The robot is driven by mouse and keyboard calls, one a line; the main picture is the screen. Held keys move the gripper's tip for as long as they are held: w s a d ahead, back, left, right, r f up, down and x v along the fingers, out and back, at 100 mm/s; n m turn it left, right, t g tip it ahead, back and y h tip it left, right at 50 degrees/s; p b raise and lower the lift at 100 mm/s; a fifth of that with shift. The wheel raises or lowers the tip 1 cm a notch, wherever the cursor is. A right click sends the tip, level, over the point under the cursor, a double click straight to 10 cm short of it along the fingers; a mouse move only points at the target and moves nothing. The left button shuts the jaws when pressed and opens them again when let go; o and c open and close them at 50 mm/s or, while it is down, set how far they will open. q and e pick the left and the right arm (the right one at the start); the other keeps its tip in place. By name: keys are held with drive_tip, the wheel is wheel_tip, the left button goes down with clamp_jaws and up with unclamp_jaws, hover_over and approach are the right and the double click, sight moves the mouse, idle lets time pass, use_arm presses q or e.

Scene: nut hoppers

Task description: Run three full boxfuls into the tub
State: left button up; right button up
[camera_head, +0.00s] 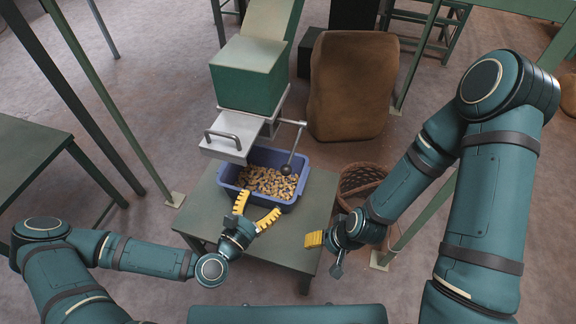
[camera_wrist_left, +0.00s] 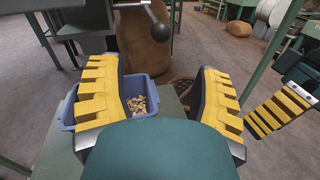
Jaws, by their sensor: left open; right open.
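The blue tub (camera_head: 231,178) stands on the small table with many nuts (camera_head: 266,180) spread over its bottom. A white box with a drawer handle (camera_head: 223,137) sits under the green hopper (camera_head: 247,76), above the tub's back left. A lever with a dark ball knob (camera_head: 286,169) hangs from the box's right side over the tub. My left gripper (camera_head: 255,209) is open and empty at the tub's front edge; its yellow fingers also show in the left wrist view (camera_wrist_left: 163,100), where the tub (camera_wrist_left: 68,112) is partly hidden. My right gripper (camera_head: 324,243) is open and empty right of the table.
The small table (camera_head: 318,205) has bare room right of the tub. A wicker basket (camera_head: 355,180) stands on the floor beside it, near my right arm. A brown sack (camera_head: 352,85) stands behind. Green frame posts (camera_head: 125,125) rise at both sides.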

sight(286, 168)
use_arm(q)
drive_tip(key=x, duration=1.2)
drive_tip(key=shift+w+d, duration=0.1)
drive_tip(key=shift+d, duration=0.05)
clamp_jaws()
